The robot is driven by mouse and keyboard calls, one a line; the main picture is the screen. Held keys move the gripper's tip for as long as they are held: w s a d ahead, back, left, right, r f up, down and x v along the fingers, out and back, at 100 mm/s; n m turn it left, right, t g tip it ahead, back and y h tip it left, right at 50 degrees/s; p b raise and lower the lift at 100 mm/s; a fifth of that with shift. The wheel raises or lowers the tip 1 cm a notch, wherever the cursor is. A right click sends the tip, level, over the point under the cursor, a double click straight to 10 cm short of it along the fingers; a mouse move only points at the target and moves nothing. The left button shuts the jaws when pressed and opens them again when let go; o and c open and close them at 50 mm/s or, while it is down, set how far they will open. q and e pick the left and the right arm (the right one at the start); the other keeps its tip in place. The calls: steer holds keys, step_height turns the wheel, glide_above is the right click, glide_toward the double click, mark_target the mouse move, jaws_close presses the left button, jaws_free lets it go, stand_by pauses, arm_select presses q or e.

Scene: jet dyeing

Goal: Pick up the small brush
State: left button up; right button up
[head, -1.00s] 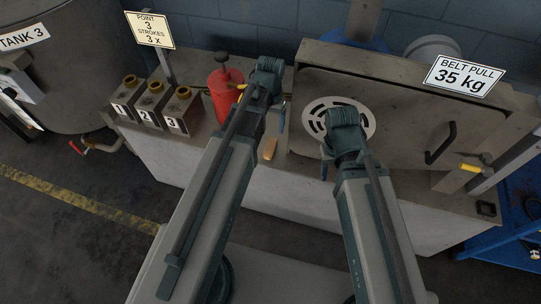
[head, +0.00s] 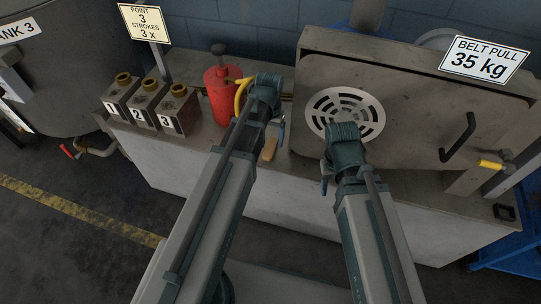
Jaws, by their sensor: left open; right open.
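A small tan wooden piece (head: 269,149), which looks like the brush's handle, lies near the front edge of the bench; its bristles cannot be made out. My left gripper (head: 281,128) is just above and to the right of it in the picture, apart from it as far as I can see, and mostly hidden behind its own wrist. It is open and holds nothing visible. My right gripper (head: 325,184) is open and empty, in front of the bench below the round vent, mostly hidden by its wrist.
A red canister (head: 221,98) with a yellow hose (head: 240,98) stands left of my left wrist. Several numbered cans (head: 180,112) stand further left. A slotted round vent (head: 346,112) and a black handle (head: 458,137) are on the metal lid at right.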

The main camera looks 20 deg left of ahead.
mark_target(270, 148)
arm_select(q)
steer(key=shift+f, duration=0.3)
steer(key=f+b, duration=0.5)
steer(key=shift+w+f, duration=0.15)
steer(key=shift+w, duration=0.25)
jaws_close()
